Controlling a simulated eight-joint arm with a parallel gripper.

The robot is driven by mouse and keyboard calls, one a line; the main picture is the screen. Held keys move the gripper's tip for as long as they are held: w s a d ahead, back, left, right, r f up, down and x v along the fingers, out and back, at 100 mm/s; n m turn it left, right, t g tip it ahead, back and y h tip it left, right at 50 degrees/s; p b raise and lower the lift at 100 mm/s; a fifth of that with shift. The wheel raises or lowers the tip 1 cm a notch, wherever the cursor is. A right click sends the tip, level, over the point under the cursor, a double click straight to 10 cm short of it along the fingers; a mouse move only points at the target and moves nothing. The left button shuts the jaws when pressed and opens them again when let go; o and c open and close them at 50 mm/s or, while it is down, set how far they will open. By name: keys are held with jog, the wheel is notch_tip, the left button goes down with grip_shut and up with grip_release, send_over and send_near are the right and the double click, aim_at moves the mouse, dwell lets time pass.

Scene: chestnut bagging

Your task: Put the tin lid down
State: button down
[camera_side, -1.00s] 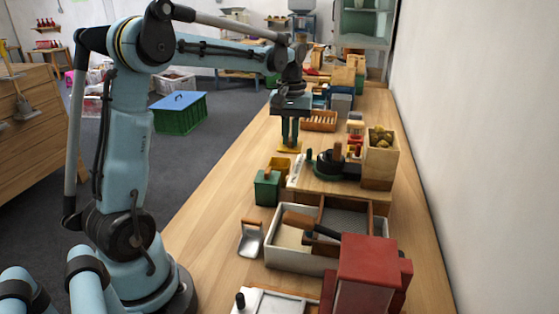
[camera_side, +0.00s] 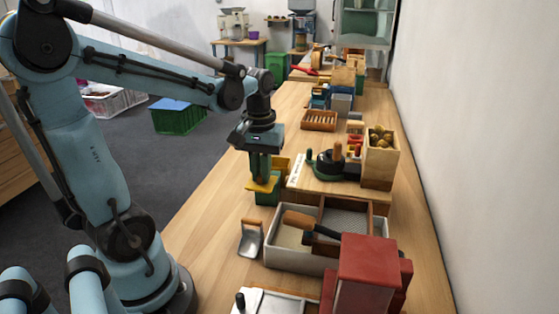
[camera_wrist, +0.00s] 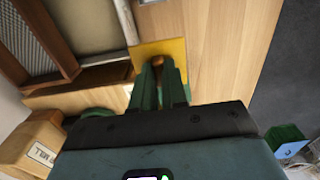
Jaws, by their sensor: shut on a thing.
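The tin lid is a flat yellow square plate with a wooden knob (camera_side: 260,185). It shows under my fingers in the wrist view (camera_wrist: 172,48). My gripper (camera_side: 262,174) is shut on its knob and holds it roughly level; the wrist view shows the green fingers (camera_wrist: 158,75) closed around the knob. In the side view the lid overlaps a green tin (camera_side: 266,199), largely hidden behind the lid and gripper. A yellow tin (camera_side: 283,163) stands just beyond, partly covered. I cannot tell how high the lid hangs above the table.
A white-rimmed tray (camera_side: 280,259) with a sieve and a wooden-handled tool is nearer the camera. A metal scoop (camera_side: 250,240) lies left of it. A board (camera_side: 325,185) with a green-and-black device and a wooden chestnut box (camera_side: 381,160) stand to the right. Bare wood (camera_side: 210,225) lies at left.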

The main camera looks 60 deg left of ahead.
jog(key=shift+s+f, duration=0.35)
jog(key=shift+f, duration=4.9)
jog(key=shift+f, duration=0.15)
jog(key=c, duration=1.2)
grip_release()
jog(key=shift+o, duration=0.2)
notch_tip(320, 180, up, 12)
jog(key=shift+d+r, duration=0.1)
jog(key=w+d+m+t, duration=0.1)
jog(key=d+m+t, duration=0.6)
jog(key=d+m, duration=0.2)
jog(key=shift+d+r, duration=0.25)
jog(key=shift+d, duration=0.55)
